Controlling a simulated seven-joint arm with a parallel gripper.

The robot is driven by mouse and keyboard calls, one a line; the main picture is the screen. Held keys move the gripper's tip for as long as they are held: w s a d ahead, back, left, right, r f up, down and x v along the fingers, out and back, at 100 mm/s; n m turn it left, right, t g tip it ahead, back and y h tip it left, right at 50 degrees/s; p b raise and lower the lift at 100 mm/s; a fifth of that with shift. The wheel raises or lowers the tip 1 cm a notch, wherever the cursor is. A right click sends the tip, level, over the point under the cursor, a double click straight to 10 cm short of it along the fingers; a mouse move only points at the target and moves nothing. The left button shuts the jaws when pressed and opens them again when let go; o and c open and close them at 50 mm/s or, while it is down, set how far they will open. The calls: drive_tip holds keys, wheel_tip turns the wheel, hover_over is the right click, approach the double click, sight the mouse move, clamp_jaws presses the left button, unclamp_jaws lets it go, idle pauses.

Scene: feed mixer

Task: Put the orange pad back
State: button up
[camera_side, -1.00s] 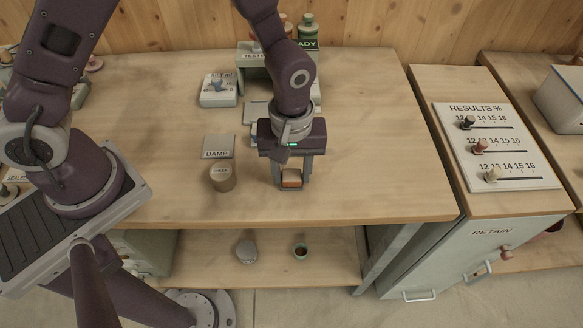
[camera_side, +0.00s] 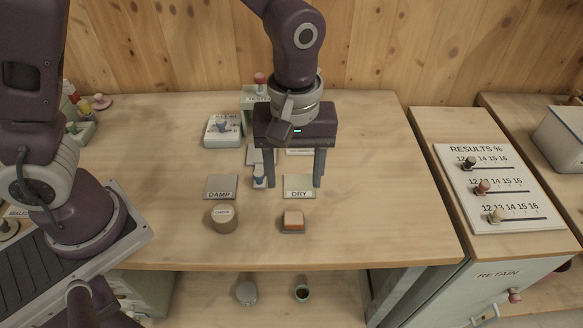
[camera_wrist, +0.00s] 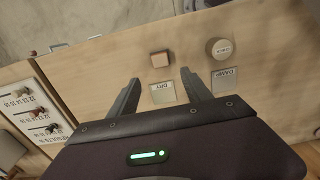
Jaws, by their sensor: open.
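My gripper (camera_side: 294,184) is open and empty, raised above the table and behind the pad. In the wrist view my two fingers (camera_wrist: 160,80) are spread wide with nothing between them.
A round tan tin (camera_side: 223,219) stands left of the pad, in front of the DAMP plate (camera_side: 220,187). A small white-and-blue item (camera_side: 259,177) stands between the plates. A results board (camera_side: 498,187) is at right. The table right of the pad is clear.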

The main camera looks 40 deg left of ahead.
drive_tip(key=s+a+r+m+t, duration=0.25)
drive_tip(key=a+r, duration=0.25)
drive_tip(key=r, duration=0.3)
drive_tip(key=s+a+r+m+t, duration=0.1)
drive_tip(key=s+a+r+m, duration=0.2)
drive_tip(key=s, duration=0.3)
drive_tip(key=s+a+r+m+t, duration=0.2)
drive_tip(key=s+a+m, duration=0.1)
drive_tip(key=s+a, duration=0.2)
drive_tip(key=shift+s+a+r, duration=0.4)
drive_tip(key=shift+s, duration=0.1)
